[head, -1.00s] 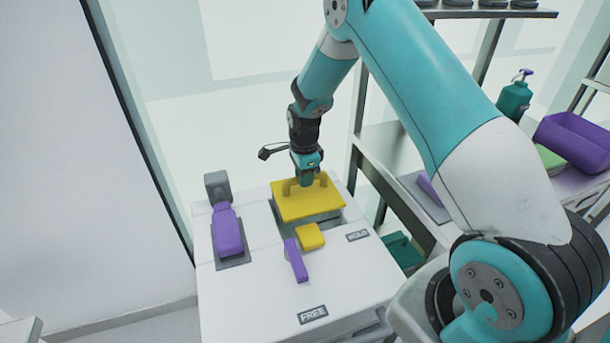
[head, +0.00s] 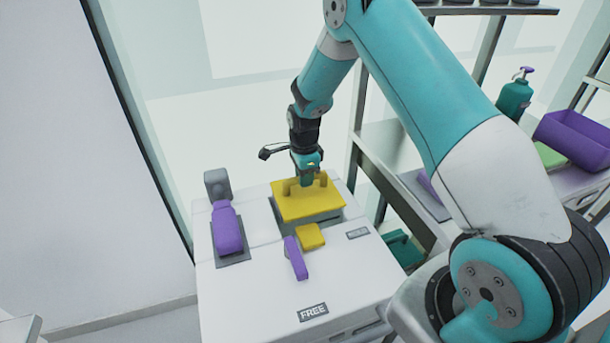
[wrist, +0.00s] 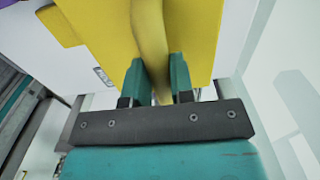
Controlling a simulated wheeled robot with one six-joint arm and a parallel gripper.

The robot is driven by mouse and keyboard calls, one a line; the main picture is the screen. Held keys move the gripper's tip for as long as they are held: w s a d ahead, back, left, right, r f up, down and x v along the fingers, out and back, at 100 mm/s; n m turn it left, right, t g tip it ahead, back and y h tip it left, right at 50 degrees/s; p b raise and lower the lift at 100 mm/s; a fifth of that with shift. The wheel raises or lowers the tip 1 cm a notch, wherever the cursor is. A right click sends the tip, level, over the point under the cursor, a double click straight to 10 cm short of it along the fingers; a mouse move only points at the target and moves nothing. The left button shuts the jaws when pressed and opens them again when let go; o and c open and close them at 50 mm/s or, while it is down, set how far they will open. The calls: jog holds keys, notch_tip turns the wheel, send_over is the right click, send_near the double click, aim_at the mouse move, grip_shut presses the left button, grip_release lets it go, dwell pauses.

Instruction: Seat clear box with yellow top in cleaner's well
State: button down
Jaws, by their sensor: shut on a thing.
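The box's yellow top (head: 318,205) is at the back right of the white cleaner (head: 270,283), over a grey-edged opening (head: 282,228). The box's clear walls cannot be made out. My gripper (head: 307,180) is above the top and shut on its yellow handle. In the wrist view the two teal fingers of my gripper (wrist: 158,75) close on both sides of the handle (wrist: 150,40), with the yellow top (wrist: 200,35) behind. How deep the box sits in the well is hidden by the top.
A purple lever (head: 295,258) with a yellow block (head: 310,236) stands just in front of the top. A purple bottle-shaped piece (head: 228,230) lies on a grey pad at the left. A shelf with a purple bin (head: 575,138) and green pump bottle (head: 514,98) is at the right.

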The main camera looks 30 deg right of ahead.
jog(key=c, duration=0.9)
grip_release()
notch_tip(320, 180, up, 18)
jog(key=b, duration=0.1)
jog(key=shift+f+b, duration=0.2)
jog(key=shift+b, duration=0.2)
